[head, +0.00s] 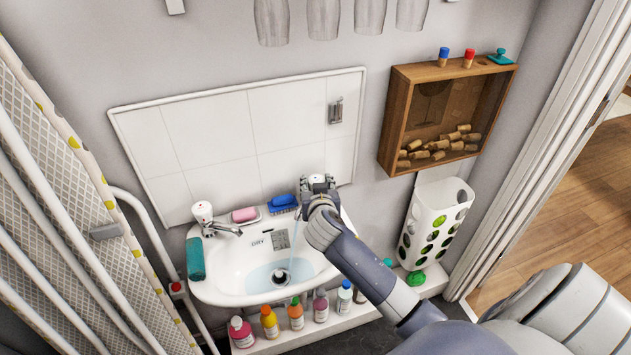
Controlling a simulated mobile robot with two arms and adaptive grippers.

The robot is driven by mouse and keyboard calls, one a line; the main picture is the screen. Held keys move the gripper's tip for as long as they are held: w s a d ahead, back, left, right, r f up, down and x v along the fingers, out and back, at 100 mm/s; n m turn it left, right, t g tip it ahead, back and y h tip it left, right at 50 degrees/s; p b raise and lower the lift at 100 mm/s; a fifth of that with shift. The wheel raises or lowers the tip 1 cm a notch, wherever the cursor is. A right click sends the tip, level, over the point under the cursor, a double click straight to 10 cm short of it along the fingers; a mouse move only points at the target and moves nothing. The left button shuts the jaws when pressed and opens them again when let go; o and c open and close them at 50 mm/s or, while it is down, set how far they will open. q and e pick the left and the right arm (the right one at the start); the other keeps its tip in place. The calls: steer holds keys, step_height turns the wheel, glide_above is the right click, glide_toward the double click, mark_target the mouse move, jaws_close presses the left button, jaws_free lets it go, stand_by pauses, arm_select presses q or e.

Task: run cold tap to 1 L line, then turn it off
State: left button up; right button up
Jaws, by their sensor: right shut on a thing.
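The white washbasin (216,270) is on the wall, with a pool of pale blue water (268,278) around its dark drain. The cold tap (317,179) is at the basin's back right; only its pale top shows, the rest hidden by my gripper. A thin bluish stream (295,232) falls from that side into the basin. My right gripper (318,188) is shut on the cold tap's top. The other tap (204,213), with a red mark, is at the back left. No 1 L line is readable. My left gripper is out of view.
Pink soap (244,215) and a blue brush (284,202) lie on the basin's back rim. A teal towel (195,259) hangs at its left. Several bottles (296,313) stand below on a white ledge. A wooden cork box (397,120) and white holder (436,219) are at right.

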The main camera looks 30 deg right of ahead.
steer(key=n+y+p, duration=0.1)
steer(key=n+t+y+p, duration=0.1)
steer(key=y, duration=0.1)
steer(key=shift+d+r+n, duration=0.15)
steer(key=shift+d+n, duration=0.1)
steer(key=shift+n, duration=0.15)
steer(key=shift+s+n+t+y+p, duration=0.1)
steer(key=shift+n+t+y+p, duration=0.2)
steer(key=shift+n+y+p, duration=0.3)
steer(key=shift+f, duration=0.2)
steer(key=o, duration=0.8)
steer(key=v, duration=1.2)
steer(key=shift+d+r, duration=0.1)
steer(key=shift+d, duration=0.05)
